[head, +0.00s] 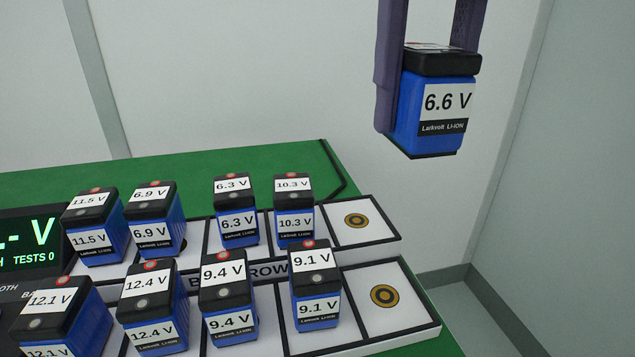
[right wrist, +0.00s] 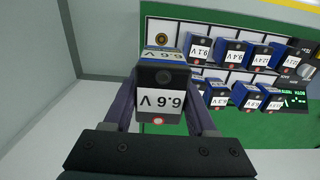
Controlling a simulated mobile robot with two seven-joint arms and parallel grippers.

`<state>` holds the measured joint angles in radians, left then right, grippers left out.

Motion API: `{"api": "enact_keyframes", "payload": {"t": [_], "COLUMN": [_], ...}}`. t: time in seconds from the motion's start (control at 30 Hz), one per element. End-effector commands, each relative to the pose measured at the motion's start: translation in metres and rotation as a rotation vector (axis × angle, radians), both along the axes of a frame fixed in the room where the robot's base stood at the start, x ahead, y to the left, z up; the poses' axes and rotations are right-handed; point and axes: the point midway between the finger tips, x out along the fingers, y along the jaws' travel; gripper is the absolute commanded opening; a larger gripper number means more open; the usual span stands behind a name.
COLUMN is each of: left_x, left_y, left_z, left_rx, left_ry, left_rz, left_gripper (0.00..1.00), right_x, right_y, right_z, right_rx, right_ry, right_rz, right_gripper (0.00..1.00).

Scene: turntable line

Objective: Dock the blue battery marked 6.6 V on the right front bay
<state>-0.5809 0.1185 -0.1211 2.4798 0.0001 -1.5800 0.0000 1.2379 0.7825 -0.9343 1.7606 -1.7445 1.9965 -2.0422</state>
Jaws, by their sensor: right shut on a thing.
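The blue battery marked 6.6 V (head: 436,100) has a black top and a white label, and hangs upright in the air beyond the table's right end in the head view. My right gripper (head: 428,78) is shut on its sides. The battery also shows in the right wrist view (right wrist: 160,95), between the fingers. The right front bay (head: 384,318) is an empty white pad with a gold ring, below and left of the battery in the head view. It shows in the right wrist view too (right wrist: 161,27). My left gripper is not in view.
The 9.1 V battery (head: 317,290) stands just left of the empty front bay. The right back bay (head: 355,236) is also empty, beside the 10.3 V battery (head: 295,226). Several other blue batteries fill both rows leftward. A green-digit display (head: 30,240) is at far left.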

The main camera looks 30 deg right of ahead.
Motion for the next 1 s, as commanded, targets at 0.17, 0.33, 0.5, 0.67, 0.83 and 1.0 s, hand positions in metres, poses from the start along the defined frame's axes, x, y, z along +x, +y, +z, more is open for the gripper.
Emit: {"api": "enact_keyframes", "payload": {"t": [0.17,0.33,0.5,0.67,0.83,1.0], "left_x": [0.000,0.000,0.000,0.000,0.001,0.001], "left_y": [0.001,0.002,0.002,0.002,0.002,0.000], "left_z": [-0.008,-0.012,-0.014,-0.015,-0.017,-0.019], "left_rx": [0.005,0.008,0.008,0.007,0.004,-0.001], "left_ry": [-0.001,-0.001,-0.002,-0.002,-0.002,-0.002], "left_rz": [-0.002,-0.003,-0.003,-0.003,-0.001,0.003], "left_gripper": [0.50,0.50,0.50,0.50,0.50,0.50], "right_x": [-0.002,-0.002,-0.001,0.000,-0.001,0.000], "right_y": [0.000,0.000,0.000,0.000,0.000,0.000], "right_z": [-0.052,-0.101,-0.134,-0.146,-0.168,-0.187], "right_rx": [-0.001,0.001,0.000,0.001,0.001,0.000], "right_ry": [0.008,0.007,0.003,0.001,0.003,0.001], "right_rz": [0.001,-0.001,0.000,0.000,-0.002,-0.001], "right_gripper": [0.00,0.00,0.00,0.00,0.00,0.00]}}
